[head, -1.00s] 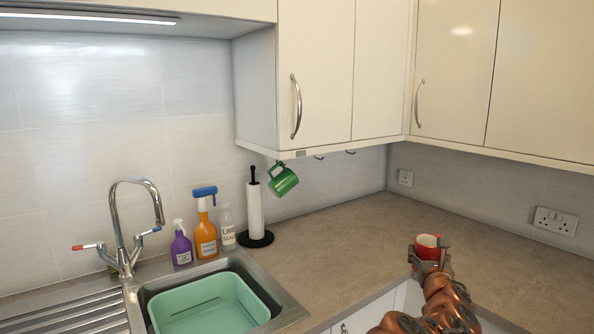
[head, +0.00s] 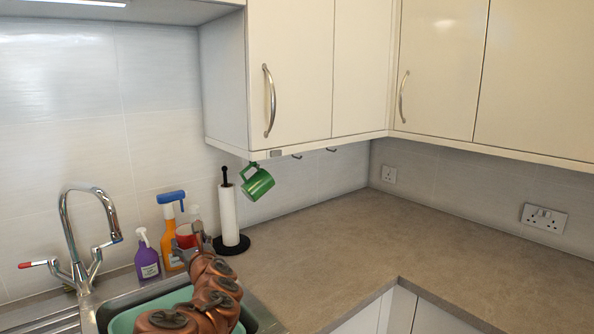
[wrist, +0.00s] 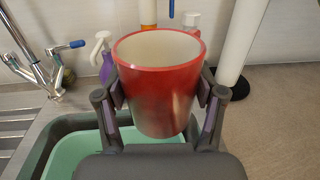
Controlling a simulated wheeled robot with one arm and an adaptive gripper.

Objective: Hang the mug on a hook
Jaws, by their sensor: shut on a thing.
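The red mug (wrist: 158,90) with a pale inside is upright between the two fingers of my gripper (wrist: 160,95) in the wrist view. In the head view the mug (head: 186,236) is mostly hidden behind my gripper (head: 197,241), in front of the spray bottles. My gripper is shut on the mug's sides, above the sink's back right edge. A green mug (head: 258,184) hangs tilted from a hook under the wall cabinet. Two bare hooks (head: 297,156) (head: 331,149) show to its right along the cabinet's underside.
A paper towel holder (head: 229,214) stands on the counter (head: 330,235) below the green mug. A purple bottle (head: 147,258) and an orange spray bottle (head: 169,222) stand behind the sink. The tap (head: 75,230) is at the left. A green basin (head: 125,318) sits in the sink. The right counter is clear.

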